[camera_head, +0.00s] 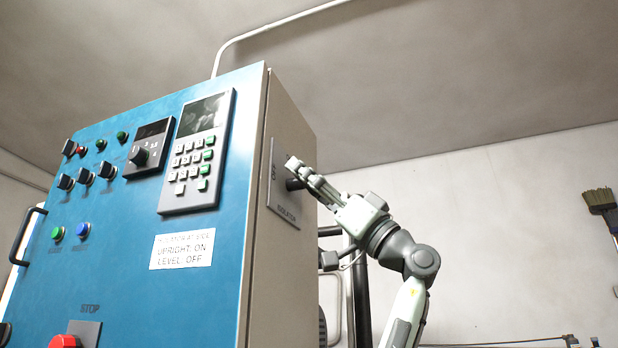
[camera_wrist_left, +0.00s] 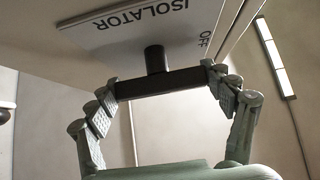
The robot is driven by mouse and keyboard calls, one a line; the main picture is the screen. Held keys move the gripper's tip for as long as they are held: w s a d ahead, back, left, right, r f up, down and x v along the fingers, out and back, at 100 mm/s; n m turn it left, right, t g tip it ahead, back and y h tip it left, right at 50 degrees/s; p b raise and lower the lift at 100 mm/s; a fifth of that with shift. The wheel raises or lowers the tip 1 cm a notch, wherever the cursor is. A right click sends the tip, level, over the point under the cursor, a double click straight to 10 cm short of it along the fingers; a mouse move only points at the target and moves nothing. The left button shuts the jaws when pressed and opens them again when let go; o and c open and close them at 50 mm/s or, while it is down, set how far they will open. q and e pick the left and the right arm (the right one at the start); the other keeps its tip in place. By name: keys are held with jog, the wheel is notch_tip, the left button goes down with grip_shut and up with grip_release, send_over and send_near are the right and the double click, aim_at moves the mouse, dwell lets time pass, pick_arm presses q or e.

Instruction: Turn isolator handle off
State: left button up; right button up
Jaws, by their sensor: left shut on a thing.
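The isolator handle (camera_wrist_left: 158,83) is a black bar on a short round stem. It stands out from a grey plate (camera_wrist_left: 110,32) lettered ISOLATOR and OFF. The plate (camera_head: 280,207) is on the beige side wall of the blue cabinet in the head view. My left gripper (camera_wrist_left: 160,88) is shut on the handle, one finger at each end of the bar. In the wrist view the bar lies roughly along the ISOLATOR lettering. In the head view the gripper (camera_head: 300,174) is at the plate and hides much of the handle (camera_head: 295,184). My right gripper is not in view.
The blue cabinet front (camera_head: 115,215) carries a keypad (camera_head: 195,155), knobs, buttons and a red stop button (camera_head: 65,341). A label (camera_head: 182,250) reads UPRIGHT: ON, LEVEL: OFF. Dark and pale pipes stand behind my arm. A broom (camera_head: 600,200) hangs on the right wall.

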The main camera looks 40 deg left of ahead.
pick_arm(q)
jog(key=shift+n+g, duration=0.3)
jog(key=shift+g, duration=0.2)
jog(key=o, duration=1.1)
jog(key=v, duration=1.2)
jog(key=shift+d+r, duration=0.1)
